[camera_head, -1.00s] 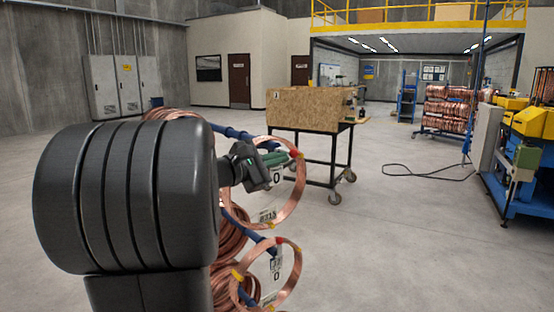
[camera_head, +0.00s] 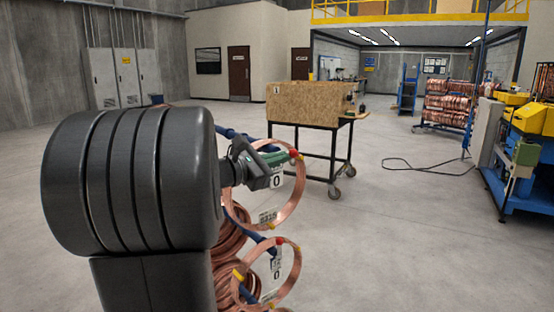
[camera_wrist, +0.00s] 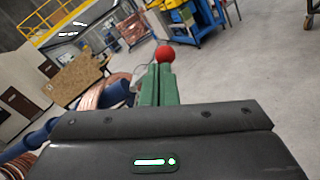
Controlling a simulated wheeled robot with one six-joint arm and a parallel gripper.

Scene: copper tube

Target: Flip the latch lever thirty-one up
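A red ball-shaped knob (camera_wrist: 164,54) shows just past my fingertips in the wrist view. It is also seen as a red tip (camera_head: 294,154) at the upper right of the copper coil rack in the head view. My gripper (camera_wrist: 158,84) has green fingers lying close together and looks shut, pointing at the knob. In the head view my gripper (camera_head: 274,158) is just left of the red tip. I cannot tell whether the fingers touch the knob or hold a lever stem. A white tag (camera_head: 276,182) with a 0 hangs below; lever numbers are not readable.
Copper coils (camera_head: 232,250) hang on blue rack arms, with a lower red-tipped arm (camera_head: 279,241) beneath. A wheeled table with a wooden box (camera_head: 310,103) stands behind. A blue and yellow machine (camera_head: 525,150) is at the right. The floor between is open.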

